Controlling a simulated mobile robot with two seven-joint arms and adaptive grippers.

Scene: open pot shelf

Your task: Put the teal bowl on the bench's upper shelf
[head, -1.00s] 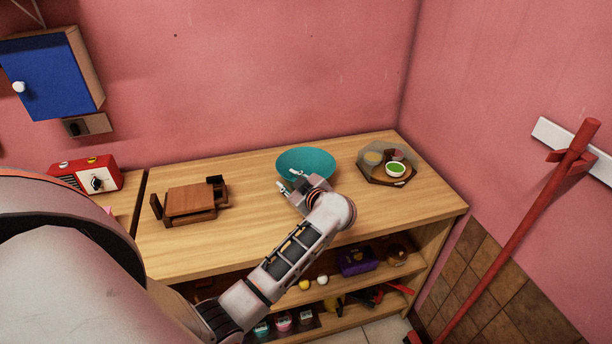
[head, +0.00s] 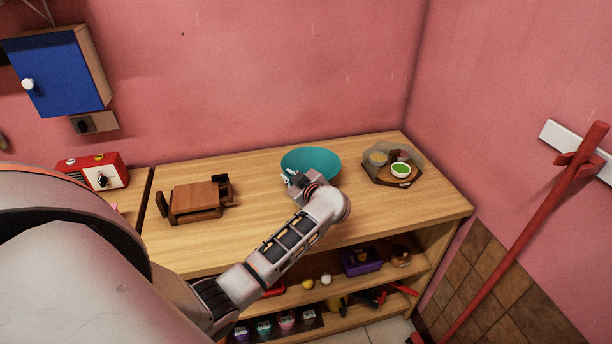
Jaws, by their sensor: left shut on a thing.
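The teal bowl (head: 312,160) is at the back of the bench top, upright with its open side up. My left gripper (head: 292,178) is at the bowl's near left rim and is shut on it. The gripper and wrist hide part of the bowl's near side, and I cannot tell whether its base touches the wood. The upper shelf (head: 413,264) under the top holds several things. My right gripper is not in view.
A small wooden piece (head: 195,200) stands left on the bench top. A tray with small bowls (head: 400,170) is at the right. The upper shelf holds a purple box (head: 362,261) and two small balls. A red pole (head: 540,230) leans at the right.

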